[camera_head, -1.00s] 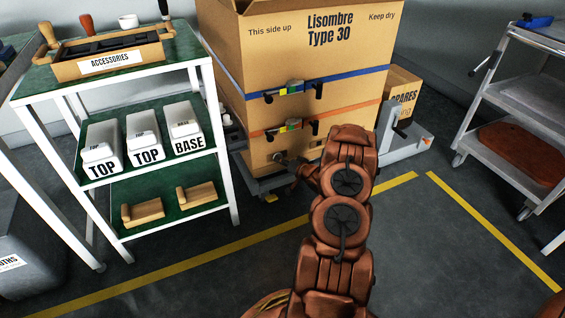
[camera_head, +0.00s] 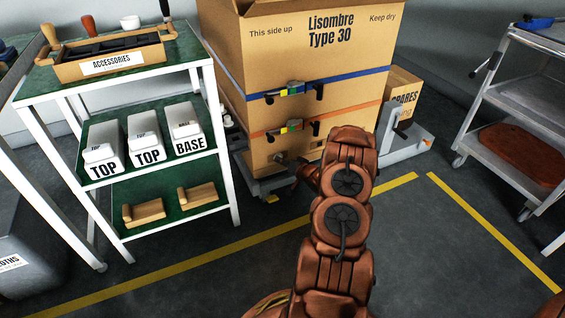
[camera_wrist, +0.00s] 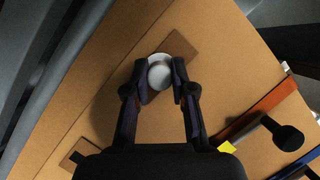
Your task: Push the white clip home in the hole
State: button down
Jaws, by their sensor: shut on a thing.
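The white clip (camera_wrist: 159,76) shows in the wrist view as a pale rounded piece over a brown rectangular patch (camera_wrist: 183,46) on the carton's face. My gripper (camera_wrist: 160,84) is shut on the clip, with one dark fingertip on each side of it. The hole under the clip is hidden, so I cannot tell how deep the clip sits. In the head view my arm is in front of the lower carton (camera_head: 262,182), and the fingertips are too small to make out. A small dark round spot (camera_head: 278,157) shows on the carton to their left.
A second brown patch (camera_wrist: 70,161) lies at the wrist view's lower left. An orange strap (camera_wrist: 262,104) and a black knob (camera_wrist: 287,137) are at lower right. A green-shelved rack (camera_head: 228,190) stands left, and a grey trolley (camera_head: 520,115) stands right.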

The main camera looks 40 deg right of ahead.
jog(key=c, duration=0.9)
grip_release()
jog(key=p+v, duration=0.2)
jog(key=v, duration=0.4)
jog(key=shift+p, duration=0.3)
dwell(0.3)
jog(key=v, duration=1.2)
jog(key=shift+r, duration=0.1)
